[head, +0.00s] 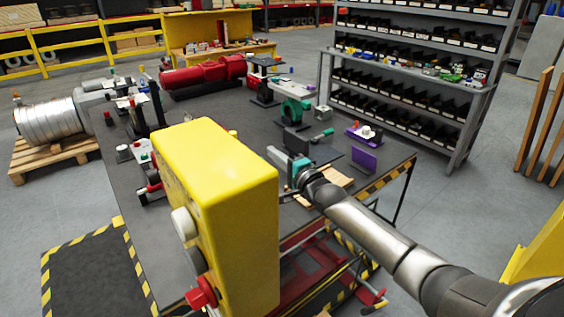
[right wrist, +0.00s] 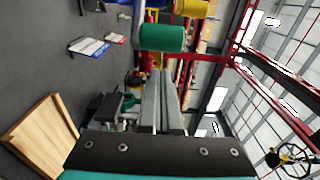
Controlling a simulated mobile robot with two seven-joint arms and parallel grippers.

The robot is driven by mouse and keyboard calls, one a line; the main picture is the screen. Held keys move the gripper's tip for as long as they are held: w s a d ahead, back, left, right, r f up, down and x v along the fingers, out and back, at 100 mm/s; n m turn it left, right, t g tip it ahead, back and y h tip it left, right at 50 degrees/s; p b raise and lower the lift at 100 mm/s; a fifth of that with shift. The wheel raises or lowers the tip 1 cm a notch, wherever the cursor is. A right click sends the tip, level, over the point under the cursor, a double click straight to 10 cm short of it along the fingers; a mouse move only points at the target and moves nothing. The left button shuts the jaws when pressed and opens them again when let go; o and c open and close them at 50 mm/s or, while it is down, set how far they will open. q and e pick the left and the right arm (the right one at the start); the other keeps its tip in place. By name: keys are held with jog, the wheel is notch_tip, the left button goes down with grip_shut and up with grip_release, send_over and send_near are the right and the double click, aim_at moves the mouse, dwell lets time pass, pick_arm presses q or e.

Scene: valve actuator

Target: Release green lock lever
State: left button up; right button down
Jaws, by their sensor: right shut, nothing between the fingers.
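My right gripper (head: 270,150) is over the dark table, just right of the yellow box, with its teal body and grey fingers pointing left. In the right wrist view its fingers (right wrist: 159,75) lie together with nothing between them. A small green lever (head: 323,134) sits on a dark block (head: 297,138) behind the gripper, apart from it. A dark block with a green part (right wrist: 128,102) also shows left of the fingers in the right wrist view. A larger green round part (head: 293,109) stands farther back. I cannot tell which green part is the lock lever. My left gripper is out of view.
A tall yellow box (head: 225,190) with a red knob blocks the front middle. A purple plate (head: 364,161) stands near the table's striped right edge. A wooden board (right wrist: 42,138) lies near the gripper. A red valve body (head: 203,74) lies at the back.

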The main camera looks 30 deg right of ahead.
pick_arm(q)
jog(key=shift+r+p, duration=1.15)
jog(key=shift+p, duration=0.05)
pick_arm(e)
jog(key=shift+s+a, duration=1.2)
jog(key=shift+a, duration=0.3)
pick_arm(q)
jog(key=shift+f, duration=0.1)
